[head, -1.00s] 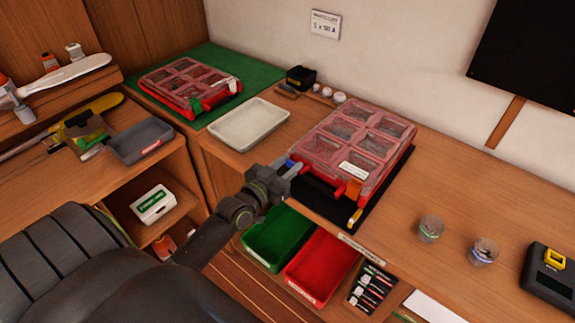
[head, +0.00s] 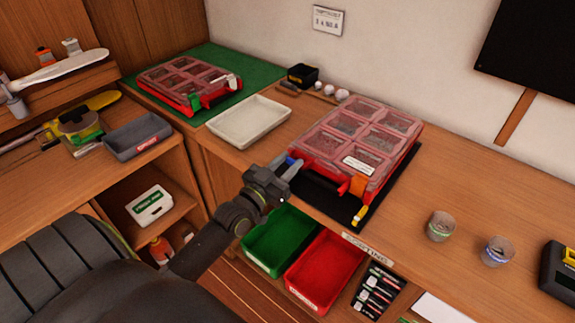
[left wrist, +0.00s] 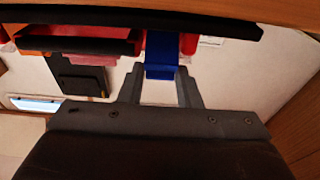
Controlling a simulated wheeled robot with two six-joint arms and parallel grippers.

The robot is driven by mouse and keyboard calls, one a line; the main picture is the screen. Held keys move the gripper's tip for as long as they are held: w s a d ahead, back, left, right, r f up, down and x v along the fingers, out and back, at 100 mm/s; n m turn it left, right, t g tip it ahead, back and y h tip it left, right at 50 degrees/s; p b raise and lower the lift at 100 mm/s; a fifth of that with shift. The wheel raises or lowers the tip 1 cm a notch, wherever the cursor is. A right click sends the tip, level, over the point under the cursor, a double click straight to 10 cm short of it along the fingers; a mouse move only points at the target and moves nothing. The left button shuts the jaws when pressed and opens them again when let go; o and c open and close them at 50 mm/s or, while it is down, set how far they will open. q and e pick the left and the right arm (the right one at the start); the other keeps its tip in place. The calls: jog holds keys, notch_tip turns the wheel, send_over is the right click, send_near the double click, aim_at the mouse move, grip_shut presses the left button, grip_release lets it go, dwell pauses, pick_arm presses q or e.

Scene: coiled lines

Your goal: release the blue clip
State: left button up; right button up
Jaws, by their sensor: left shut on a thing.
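The nearer red organiser case (head: 392,160) with a clear compartmented lid lies on a black mat at the bench's front edge. Its lid lies flat over the compartments. The blue clip (head: 292,160) is on the case's front side, near its left corner. My left gripper (head: 287,170) is at this clip, shut on it. In the left wrist view the blue clip (left wrist: 160,58) sits between the fingertips (left wrist: 160,76); the fingers partly hide it in the head view. An orange clip (head: 358,185) is at the right of the same front side. My right gripper is not in view.
A black mat (head: 325,201) lies under the case. A white tray (head: 249,122) and a second red case (head: 190,82) on a green mat stand to the left. Green (head: 279,243) and red (head: 325,271) bins sit below the front edge. Two cups (head: 440,226) stand at right.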

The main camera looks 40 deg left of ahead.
pick_arm(q)
jog(key=o, duration=1)
jog(key=shift+s, duration=0.1)
jog(key=s+f, duration=0.1)
jog(key=s, duration=0.4)
jog(key=s+a+b, duration=0.1)
jog(key=s, duration=0.5)
jog(key=s+f+b, duration=0.1)
jog(key=s, duration=0.5)
jog(key=shift+a+f, duration=0.2)
jog(key=shift+f, duration=0.1)
